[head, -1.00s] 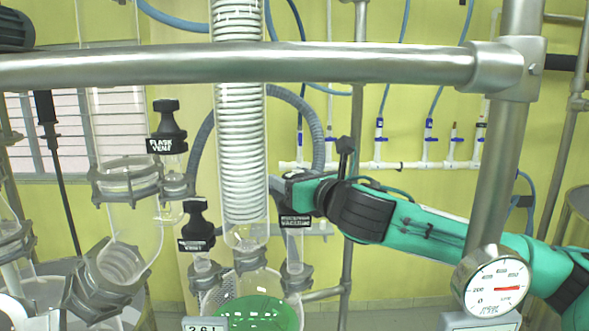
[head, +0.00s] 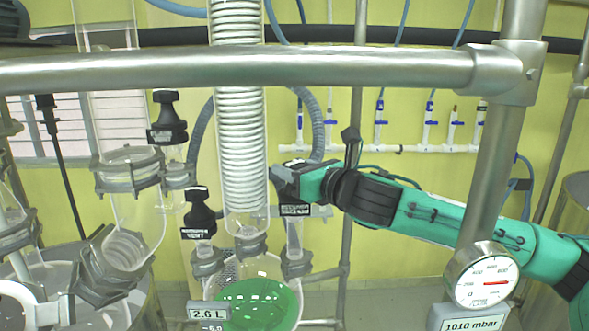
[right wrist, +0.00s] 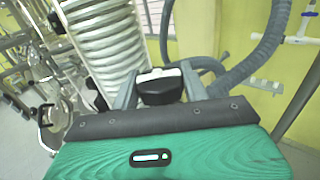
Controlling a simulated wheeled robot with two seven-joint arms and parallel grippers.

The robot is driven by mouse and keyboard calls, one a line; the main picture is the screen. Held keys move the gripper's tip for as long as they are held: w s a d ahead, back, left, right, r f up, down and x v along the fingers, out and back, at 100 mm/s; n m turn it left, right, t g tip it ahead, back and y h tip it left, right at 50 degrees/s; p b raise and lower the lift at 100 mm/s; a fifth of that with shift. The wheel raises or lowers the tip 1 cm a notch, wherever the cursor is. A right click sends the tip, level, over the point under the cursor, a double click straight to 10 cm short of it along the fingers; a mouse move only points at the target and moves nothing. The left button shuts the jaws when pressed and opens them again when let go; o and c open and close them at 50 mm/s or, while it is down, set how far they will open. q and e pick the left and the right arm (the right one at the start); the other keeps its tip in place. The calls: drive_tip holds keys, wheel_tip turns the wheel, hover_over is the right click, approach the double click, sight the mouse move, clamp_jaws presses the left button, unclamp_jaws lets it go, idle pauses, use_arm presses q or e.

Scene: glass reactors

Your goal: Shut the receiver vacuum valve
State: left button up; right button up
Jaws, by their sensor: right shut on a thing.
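The receiver vacuum valve (head: 295,211) stands just right of the coil column above the green-filled receiver flask. Its black label shows in the head view, and my right gripper (head: 283,180) covers its knob. In the right wrist view, the black knob (right wrist: 163,89) sits between the two grey fingers of my right gripper (right wrist: 160,80), which is shut on it. The valve's open or shut position cannot be read. My left gripper is not in view.
The coil column (head: 240,150) is close beside my right gripper. The receiver vent valve (head: 199,215) and flask vent valve (head: 167,120) stand to the left. A steel rail (head: 240,68) crosses in front. A gauge (head: 484,275) and a 1010 mbar display (head: 472,324) are at lower right.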

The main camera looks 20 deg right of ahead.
drive_tip(key=m+h, duration=0.2)
drive_tip(key=h, duration=0.1)
drive_tip(key=m+t+h, duration=0.1)
drive_tip(key=m+h, duration=0.1)
drive_tip(key=h, duration=0.2)
drive_tip(key=shift+a+m+t, duration=0.1)
drive_tip(key=shift+m+t, duration=0.2)
drive_tip(key=shift+m+h, duration=1.7)
drive_tip(key=shift+h, duration=1)
drive_tip(key=o, duration=0.8)
drive_tip(key=shift+c, duration=0.2)
drive_tip(key=n+y, duration=0.1)
drive_tip(key=y, duration=0.1)
drive_tip(key=n+y, duration=0.1)
drive_tip(key=y, duration=0.1)
drive_tip(key=n+y, duration=0.1)
drive_tip(key=y, duration=0.1)
drive_tip(key=shift+d+n, duration=0.35)
drive_tip(key=shift+n, duration=0.05)
drive_tip(key=shift+a+n+g+y, duration=0.1)
drive_tip(key=shift+n+g+y, duration=0.35)
drive_tip(key=shift+n+y, duration=1)
drive_tip(key=shift+a+n+g+y, duration=0.1)
drive_tip(key=shift+n+g+y, duration=0.55)
drive_tip(key=shift+y, duration=1.3)
drive_tip(key=shift+c, duration=0.4)
